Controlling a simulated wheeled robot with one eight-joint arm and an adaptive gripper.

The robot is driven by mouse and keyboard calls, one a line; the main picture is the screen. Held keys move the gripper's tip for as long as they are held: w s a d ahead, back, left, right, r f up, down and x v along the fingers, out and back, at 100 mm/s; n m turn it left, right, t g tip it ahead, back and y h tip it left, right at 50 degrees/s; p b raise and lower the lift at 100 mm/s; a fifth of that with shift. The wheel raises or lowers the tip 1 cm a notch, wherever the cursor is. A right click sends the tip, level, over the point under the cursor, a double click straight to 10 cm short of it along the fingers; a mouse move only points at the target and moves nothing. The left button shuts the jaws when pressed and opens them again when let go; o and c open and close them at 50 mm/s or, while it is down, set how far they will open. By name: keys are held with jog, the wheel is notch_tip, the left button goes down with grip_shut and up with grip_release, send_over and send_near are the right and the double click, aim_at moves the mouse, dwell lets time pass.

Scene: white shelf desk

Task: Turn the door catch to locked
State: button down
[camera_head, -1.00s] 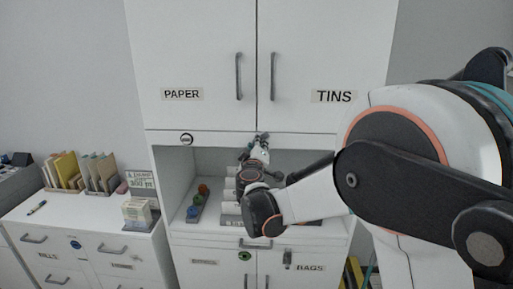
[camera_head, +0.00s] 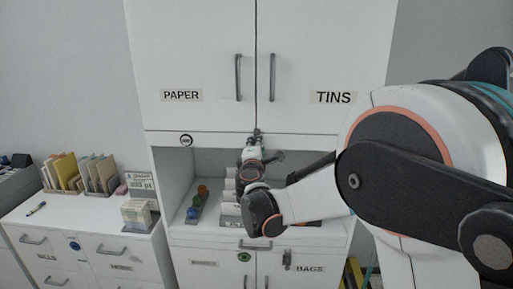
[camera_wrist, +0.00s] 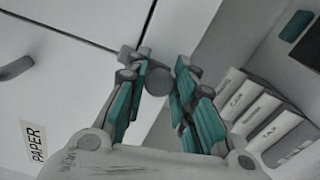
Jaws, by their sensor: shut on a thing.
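The door catch (camera_wrist: 157,82) is a small grey knob with a short grey piece beside it, at the lower end of the seam between the two upper white cupboard doors. My gripper (camera_wrist: 161,68) has its teal-padded fingers on both sides of the knob and is shut on it. In the head view my gripper (camera_head: 254,139) reaches up to the bottom edge of the doors, right at the seam. It hides most of the catch there, and I cannot tell which way the catch is turned.
The left door (camera_head: 190,60) reads PAPER and the right door (camera_head: 325,55) reads TINS; both look closed, with upright bar handles. Below is an open shelf bay with colored round items (camera_head: 197,202) and white boxes (camera_wrist: 255,105). A low cabinet (camera_head: 85,225) stands left.

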jog(key=shift+n, duration=0.6)
jog(key=c, duration=1.3)
grip_release()
jog(key=shift+c, duration=0.2)
jog(key=shift+s, duration=0.1)
jog(key=s, duration=1.1)
jog(key=shift+s+a, duration=0.25)
jog(key=shift+s, duration=0.15)
jog(key=shift+d, duration=0.1)
